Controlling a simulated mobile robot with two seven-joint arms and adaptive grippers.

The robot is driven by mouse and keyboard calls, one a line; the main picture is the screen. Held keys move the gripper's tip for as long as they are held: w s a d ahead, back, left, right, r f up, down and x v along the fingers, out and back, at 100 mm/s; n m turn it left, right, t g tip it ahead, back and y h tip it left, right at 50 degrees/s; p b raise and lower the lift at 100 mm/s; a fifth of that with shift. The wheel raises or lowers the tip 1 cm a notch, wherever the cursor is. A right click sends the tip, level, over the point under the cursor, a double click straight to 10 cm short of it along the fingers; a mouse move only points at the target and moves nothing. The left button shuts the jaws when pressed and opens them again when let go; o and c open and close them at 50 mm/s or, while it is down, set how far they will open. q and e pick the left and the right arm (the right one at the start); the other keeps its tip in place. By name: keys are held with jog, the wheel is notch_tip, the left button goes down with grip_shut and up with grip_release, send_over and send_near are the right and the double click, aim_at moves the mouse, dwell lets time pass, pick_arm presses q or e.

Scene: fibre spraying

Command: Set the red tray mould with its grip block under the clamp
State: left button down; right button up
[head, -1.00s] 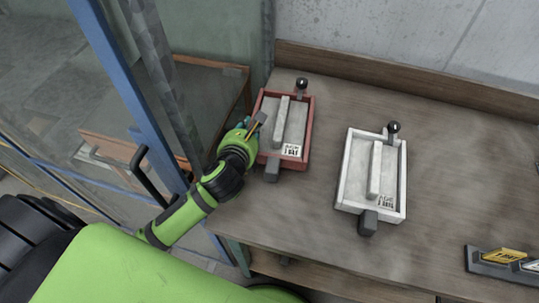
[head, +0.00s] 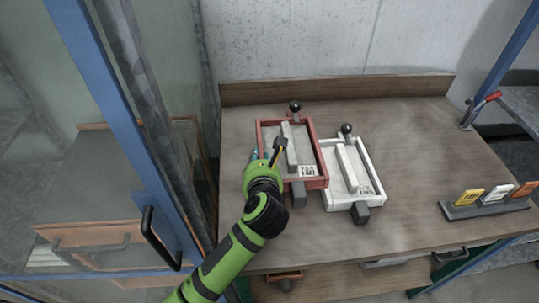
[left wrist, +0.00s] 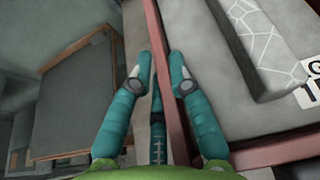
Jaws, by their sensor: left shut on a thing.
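The red tray mould (head: 315,130) has a pale bar inside, a printed label, a black ball knob at the back and a dark grey grip block (head: 298,194) at the front. My left gripper (head: 262,158) is shut on its left wall; in the left wrist view the teal fingers (left wrist: 161,75) sit either side of the red wall (left wrist: 172,95). The mould's right edge overlaps the white mould in the picture, and it looks raised a little. A clamp with a red handle (head: 487,102) stands at the bench's right edge. My right gripper is out of view.
A white tray mould (head: 368,200) lies close to the right of the red one. A rack with yellow, white and orange cards (head: 487,205) stands at the front right. Bare bench top (head: 420,140) lies between the white mould and the clamp. A blue-framed door stands left.

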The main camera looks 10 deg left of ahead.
pick_arm(q)
jog(key=p, duration=0.2)
send_over(234, 193)
jog(key=f, duration=0.3)
jog(key=shift+w+f, duration=0.2)
jog(key=shift+f, duration=0.1)
notch_tip(234, 193, down, 3)
jog(key=shift+f, duration=0.6)
jog(key=c, duration=1.5)
grip_release()
jog(key=shift+s+f, duration=0.15)
jog(key=shift+f, duration=0.2)
jog(key=shift+o, duration=0.3)
jog(key=shift+s+r, duration=0.15)
